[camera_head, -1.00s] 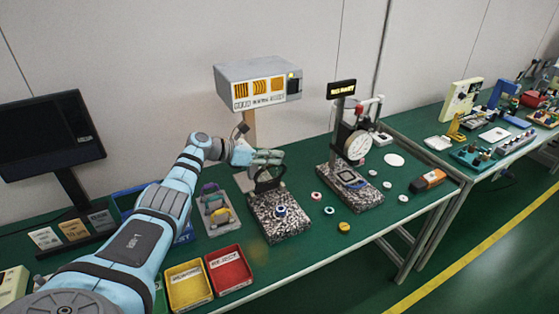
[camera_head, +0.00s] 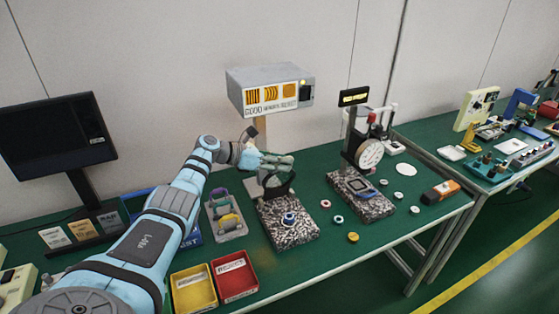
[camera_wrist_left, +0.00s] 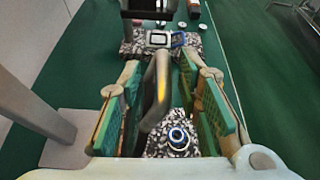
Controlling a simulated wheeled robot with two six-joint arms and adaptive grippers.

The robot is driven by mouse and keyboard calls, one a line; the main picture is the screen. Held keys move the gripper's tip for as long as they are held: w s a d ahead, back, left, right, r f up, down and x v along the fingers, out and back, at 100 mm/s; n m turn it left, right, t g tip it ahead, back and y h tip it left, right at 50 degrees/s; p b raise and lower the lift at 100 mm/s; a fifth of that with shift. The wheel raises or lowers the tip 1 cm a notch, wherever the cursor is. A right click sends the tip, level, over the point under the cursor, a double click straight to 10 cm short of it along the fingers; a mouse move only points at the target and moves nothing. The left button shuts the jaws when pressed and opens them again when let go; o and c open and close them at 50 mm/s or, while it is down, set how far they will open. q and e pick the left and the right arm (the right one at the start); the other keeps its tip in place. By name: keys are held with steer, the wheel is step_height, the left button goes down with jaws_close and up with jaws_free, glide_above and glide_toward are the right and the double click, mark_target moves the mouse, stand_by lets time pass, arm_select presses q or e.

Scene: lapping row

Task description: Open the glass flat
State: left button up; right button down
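The glass flat (camera_head: 278,184) appears as a dark-rimmed round frame standing tilted up at the back of a speckled granite block (camera_head: 293,236). In the left wrist view its rim seems to be the curved grey bar (camera_wrist_left: 158,88) between the fingers. A small blue-and-white ringed part (camera_head: 289,218) sits on the block in front of it. My left gripper (camera_head: 278,161) is at the top of the frame, and in the wrist view its green-padded fingers (camera_wrist_left: 167,108) stand apart on either side of the bar, with gaps visible. My right gripper is out of view.
A lamp box (camera_head: 268,90) stands on a post behind. A dial gauge stand (camera_head: 366,150) is to the right. Yellow (camera_head: 194,290) and red (camera_head: 234,275) bins and a grey tray (camera_head: 228,232) lie to the left. Small rings lie between the granite blocks.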

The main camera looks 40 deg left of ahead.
arm_select(q)
steer(key=v, duration=1.2)
steer(key=shift+f, duration=0.15)
